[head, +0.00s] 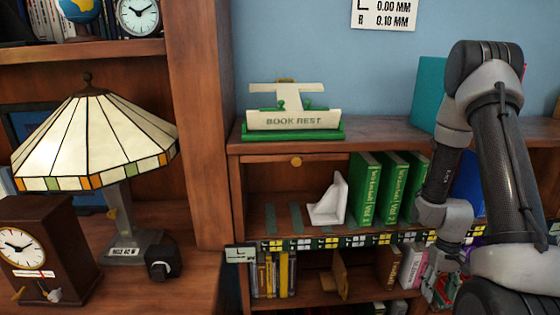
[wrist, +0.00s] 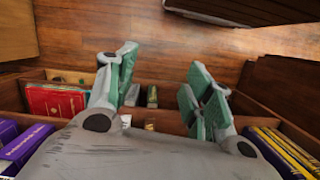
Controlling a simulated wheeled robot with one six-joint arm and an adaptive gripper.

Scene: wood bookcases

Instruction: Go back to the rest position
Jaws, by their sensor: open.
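My gripper shows in the wrist view (wrist: 160,100) with its two green-padded fingers spread wide and nothing between them. It points down toward the wooden floor and the low shelf. In the head view my arm reaches down at the right, in front of the bookcase, and the gripper's fingers are hard to make out there. A green and cream book rest (head: 293,121) stands on top of the bookcase, left of my arm.
Green books (head: 365,190) and a white bookend (head: 329,203) stand on the upper shelf. A lamp (head: 95,140) and a clock (head: 40,250) stand at the left. Red books (wrist: 55,101), purple books (wrist: 22,148) and yellow-edged books (wrist: 285,150) lie near the gripper.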

